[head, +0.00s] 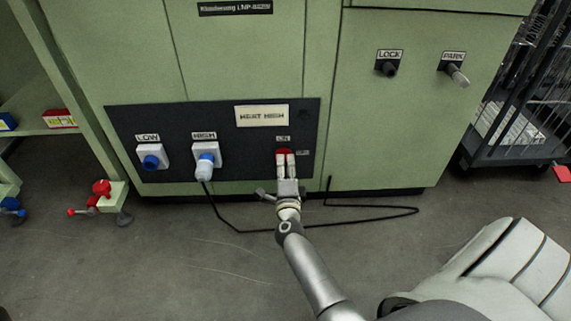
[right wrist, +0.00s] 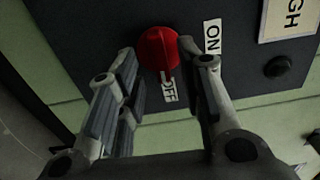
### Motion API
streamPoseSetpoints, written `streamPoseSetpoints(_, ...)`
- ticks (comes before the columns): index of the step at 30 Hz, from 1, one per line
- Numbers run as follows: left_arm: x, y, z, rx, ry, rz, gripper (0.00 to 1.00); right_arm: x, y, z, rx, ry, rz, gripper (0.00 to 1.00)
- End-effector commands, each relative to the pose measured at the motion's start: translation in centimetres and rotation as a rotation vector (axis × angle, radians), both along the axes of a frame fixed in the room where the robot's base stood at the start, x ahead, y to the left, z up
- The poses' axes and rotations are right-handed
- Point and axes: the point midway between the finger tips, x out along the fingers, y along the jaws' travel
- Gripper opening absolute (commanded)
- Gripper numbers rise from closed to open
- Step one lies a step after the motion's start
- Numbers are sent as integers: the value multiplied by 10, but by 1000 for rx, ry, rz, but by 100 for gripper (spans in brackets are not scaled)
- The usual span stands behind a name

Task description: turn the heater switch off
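The heater switch is a red rotary knob (right wrist: 158,48) on a dark panel (head: 225,118); in the head view the knob (head: 283,151) shows just beyond my right fingertips. The ON label (right wrist: 212,37) and OFF label (right wrist: 168,88) sit beside it in the right wrist view. A ridge on the knob has its lower end close to OFF; I cannot tell the setting for sure. My right gripper (head: 286,156) is open, its fingers on either side of the knob in the right wrist view (right wrist: 157,52). Whether they touch it is unclear. My left gripper is not in view.
The panel also holds a LOW socket (head: 151,162) and a HIGH socket with a plug (head: 205,166). A black cable (head: 350,223) lies on the floor. LOCK (head: 387,69) and PARK (head: 455,75) levers are at upper right. A wire cart (head: 505,110) stands right.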

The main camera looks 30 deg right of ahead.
Motion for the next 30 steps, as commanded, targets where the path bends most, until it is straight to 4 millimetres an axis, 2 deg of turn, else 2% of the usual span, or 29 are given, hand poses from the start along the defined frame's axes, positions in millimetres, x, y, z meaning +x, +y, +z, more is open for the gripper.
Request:
streamPoseSetpoints(6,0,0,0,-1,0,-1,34,-31,18,-1,2,3,-1,34)
streamPoseSetpoints(12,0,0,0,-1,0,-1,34,-48,29,-1,1,1,0,34)
streamPoseSetpoints(30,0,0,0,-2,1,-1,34,-51,31,0,0,1,-1,34)
